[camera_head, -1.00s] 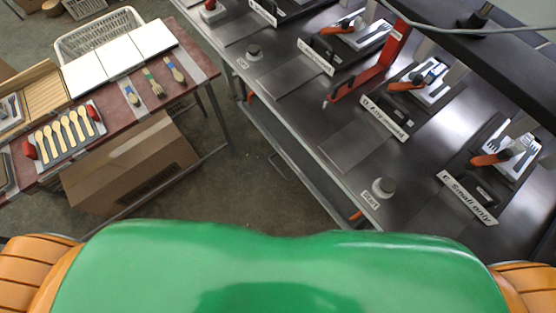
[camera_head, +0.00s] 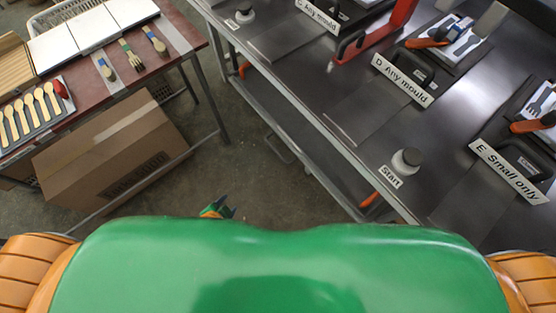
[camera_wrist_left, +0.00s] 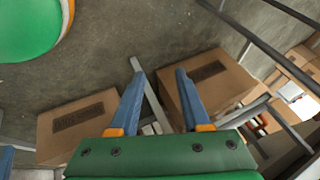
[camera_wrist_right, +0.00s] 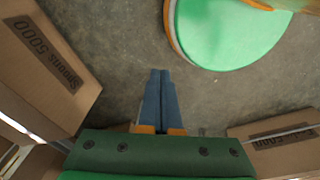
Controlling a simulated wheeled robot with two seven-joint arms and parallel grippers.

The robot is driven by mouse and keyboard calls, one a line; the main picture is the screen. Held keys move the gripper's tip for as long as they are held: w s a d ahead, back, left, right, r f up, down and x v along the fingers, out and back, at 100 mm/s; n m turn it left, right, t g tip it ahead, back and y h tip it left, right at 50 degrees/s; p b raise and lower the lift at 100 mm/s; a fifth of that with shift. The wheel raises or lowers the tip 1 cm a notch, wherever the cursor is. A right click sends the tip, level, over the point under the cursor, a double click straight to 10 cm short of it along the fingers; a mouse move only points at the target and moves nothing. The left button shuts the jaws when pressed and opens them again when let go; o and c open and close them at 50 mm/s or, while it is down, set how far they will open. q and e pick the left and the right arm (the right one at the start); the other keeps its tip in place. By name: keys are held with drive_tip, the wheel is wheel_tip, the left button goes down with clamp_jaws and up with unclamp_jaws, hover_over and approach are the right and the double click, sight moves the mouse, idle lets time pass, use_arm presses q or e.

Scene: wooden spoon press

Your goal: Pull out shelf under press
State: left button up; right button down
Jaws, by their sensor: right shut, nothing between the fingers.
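Press stations stand on the dark metal table (camera_head: 300,75) at the right of the head view. Signs read "D Any mould" (camera_head: 403,80) and "E Small only" (camera_head: 508,170). Behind each sign is a black part with a handle-like opening, and behind it a light plate with dark cutlery shapes (camera_head: 466,42) and an orange handle (camera_head: 428,41). I cannot tell which part is the shelf. My left gripper (camera_head: 222,209) just shows beyond my green body, away from the table; in its wrist view (camera_wrist_left: 160,75) it is open and empty. My right gripper (camera_wrist_right: 161,72) is shut and empty above the floor.
A "Start" button (camera_head: 407,161) sits near the table's front edge. A red lever (camera_head: 375,38) stands farther back. Floor between the tables is clear.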

use_arm(q)
drive_tip(key=w+d+f+m+t+h+b, duration=0.1)
drive_tip(key=w+d+f+m+t+b, duration=0.25)
drive_tip(key=w+f+b, duration=0.2)
drive_tip(key=m+t+h+b, duration=0.4)
drive_tip(key=m+h+b, duration=0.1)
drive_tip(key=m+b, duration=0.6)
approach(276, 150)
wheel_tip(276, 150, down, 3)
drive_tip(key=w+d+n, duration=0.1)
drive_tip(key=w, duration=0.2)
drive_tip(key=w+d, duration=0.2)
drive_tip(key=w, duration=0.1)
drive_tip(key=w+d, duration=0.1)
drive_tip(key=w, duration=0.1)
drive_tip(key=shift+w+r+b, duration=0.1)
drive_tip(key=shift+r+b, duration=0.15)
drive_tip(key=shift+b, duration=0.15)
drive_tip(key=shift+w+d, duration=0.2)
drive_tip(key=shift+w, duration=0.1)
clamp_jaws()
use_arm(e)
wheel_tip(276, 150, down, 23)
drive_tip(key=w+d, duration=0.1)
drive_tip(key=w, duration=0.1)
drive_tip(key=shift+d, duration=0.4)
